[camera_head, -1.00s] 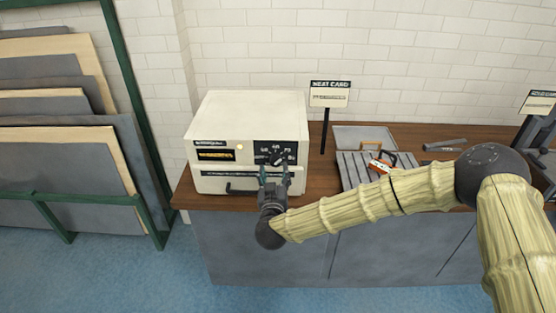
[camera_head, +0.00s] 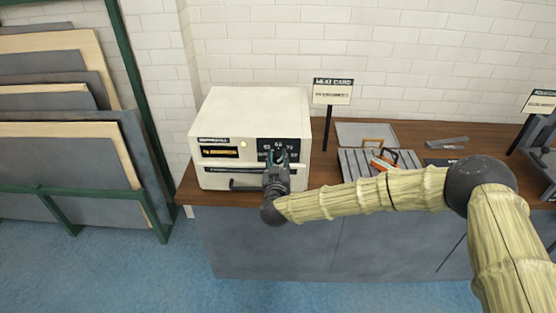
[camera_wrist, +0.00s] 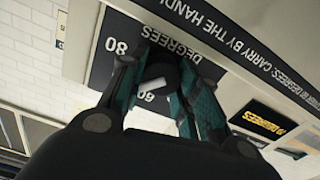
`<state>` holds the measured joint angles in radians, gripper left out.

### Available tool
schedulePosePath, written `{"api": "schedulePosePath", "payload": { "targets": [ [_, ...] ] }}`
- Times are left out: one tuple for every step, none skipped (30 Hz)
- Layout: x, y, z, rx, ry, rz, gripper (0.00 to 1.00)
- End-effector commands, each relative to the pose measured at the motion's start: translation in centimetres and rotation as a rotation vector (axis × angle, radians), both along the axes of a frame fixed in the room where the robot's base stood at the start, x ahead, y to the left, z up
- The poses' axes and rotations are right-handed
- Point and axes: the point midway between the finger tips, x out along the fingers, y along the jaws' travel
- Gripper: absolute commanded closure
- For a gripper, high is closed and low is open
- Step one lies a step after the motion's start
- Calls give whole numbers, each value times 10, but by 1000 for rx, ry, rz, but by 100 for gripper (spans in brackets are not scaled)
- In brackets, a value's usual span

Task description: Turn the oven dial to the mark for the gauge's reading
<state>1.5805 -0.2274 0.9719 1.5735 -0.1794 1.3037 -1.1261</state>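The cream oven (camera_head: 250,112) stands at the counter's left end. Its dark dial (camera_wrist: 160,78) has a white pointer line, seen in the wrist view near the marks 80 and 60; other marks are hidden. My gripper (camera_head: 280,153) is at the oven's right front; in the wrist view, its teal fingers (camera_wrist: 163,72) stand either side of the dial and appear closed against it. The gauge (camera_head: 220,152) is a dark window left of the dial with amber text, which also shows in the wrist view (camera_wrist: 272,121). The word DEGREES is legible, its number unclear.
A heat card sign (camera_head: 332,92) stands right of the oven. A grey slatted tray (camera_head: 355,163) with orange-handled items lies further right on the wooden counter (camera_head: 425,130). Sheets in a green rack (camera_head: 135,100) stand at the left. My arm crosses in front of the counter.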

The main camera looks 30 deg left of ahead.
Motion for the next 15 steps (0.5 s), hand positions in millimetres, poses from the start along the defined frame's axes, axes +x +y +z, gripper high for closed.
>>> {"api": "schedulePosePath", "payload": {
  "targets": [
    [0, 0, 0, 0, 0, 0, 84],
    [0, 0, 0, 0, 0, 0, 90],
    [0, 0, 0, 0, 0, 0, 92],
    [0, 0, 0, 0, 0, 0, 92],
    [0, 0, 0, 0, 0, 0, 92],
    [0, 0, 0, 1, 1, 0, 92],
    [0, 0, 0, 3, 2, 0, 92],
    [0, 0, 0, 4, 3, 0, 92],
    [0, 0, -1, 9, 5, 0, 92],
    [0, 0, -1, 14, 8, 0, 92],
    [0, 0, -1, 20, 12, 0, 92],
    [0, 0, -2, 31, 19, 0, 92],
    [0, 0, -2, 40, 25, 0, 92],
    [0, 0, -2, 51, 31, 0, 92],
    [0, 0, -2, 69, 41, 0, 92]
  ]
}}
